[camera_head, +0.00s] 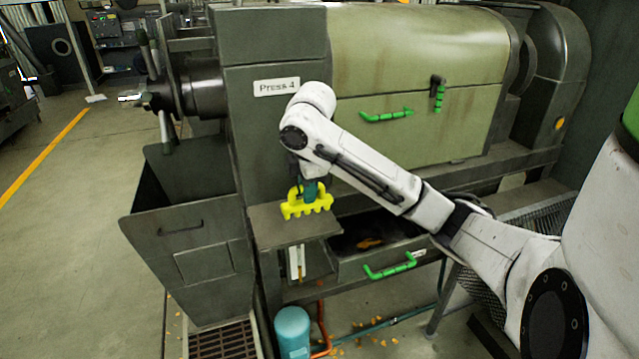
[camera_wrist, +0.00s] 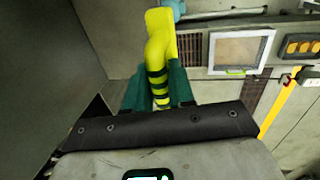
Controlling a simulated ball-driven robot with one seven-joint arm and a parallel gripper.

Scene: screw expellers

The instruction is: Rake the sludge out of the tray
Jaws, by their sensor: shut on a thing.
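In the wrist view, the rake's yellow handle with dark bands (camera_wrist: 158,55) lies between my dark green fingers (camera_wrist: 157,88). The tray (camera_head: 340,282), with a green handle (camera_head: 390,266), is right of and below the shelf. Dark sludge with an orange patch (camera_head: 370,243) shows inside it, partly hidden by my arm.
The press (camera_head: 415,85) stands behind, with a closed cover and green handle (camera_head: 386,115). An open grey bin (camera_head: 190,235) stands at left. A blue-green canister (camera_head: 292,330) is below the shelf. Orange crumbs lie on the floor (camera_head: 375,335). Open floor lies far left.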

